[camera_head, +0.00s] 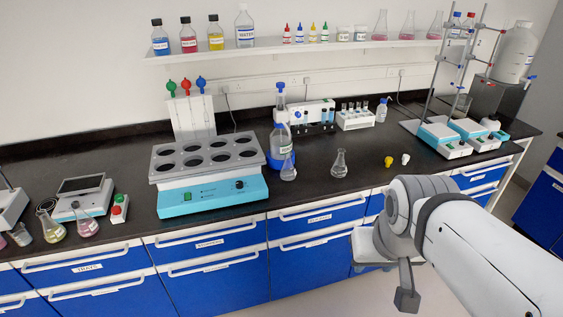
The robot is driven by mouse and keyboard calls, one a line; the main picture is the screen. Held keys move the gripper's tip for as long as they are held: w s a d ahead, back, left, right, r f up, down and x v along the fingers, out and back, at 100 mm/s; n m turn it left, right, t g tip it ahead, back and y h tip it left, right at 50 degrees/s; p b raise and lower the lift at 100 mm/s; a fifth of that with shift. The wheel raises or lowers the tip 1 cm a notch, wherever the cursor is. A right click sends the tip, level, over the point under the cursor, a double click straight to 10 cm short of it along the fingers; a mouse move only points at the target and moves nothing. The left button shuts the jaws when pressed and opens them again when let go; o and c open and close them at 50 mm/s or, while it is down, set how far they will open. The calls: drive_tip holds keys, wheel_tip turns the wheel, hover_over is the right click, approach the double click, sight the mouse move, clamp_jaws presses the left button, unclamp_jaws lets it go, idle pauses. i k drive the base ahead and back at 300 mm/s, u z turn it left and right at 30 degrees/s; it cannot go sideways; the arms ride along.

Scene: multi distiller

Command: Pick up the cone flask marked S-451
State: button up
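Several cone flasks are in view, but no S-451 marking can be read on any of them. One clear cone flask (340,165) stands upright near the middle of the black bench. Another clear flask (289,169) stands left of it, in front of a large bottle. At the far left are a flask with yellowish liquid (50,229) and one with pinkish liquid (85,223). More flasks (408,27) stand on the wall shelf. My gripper (406,296) hangs low in front of the drawers, apart from all flasks; its fingers are not clear enough to judge.
A grey-topped heating block with round wells (208,160) fills the bench left of centre. A distilling stand (455,75) and teal devices (440,137) are at the right. Yellow (389,161) and white stoppers (405,159) lie near the front edge. Blue drawers (305,245) line the front.

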sight(287, 172)
drive_tip(key=u, duration=1.05)
drive_tip(key=i, duration=1)
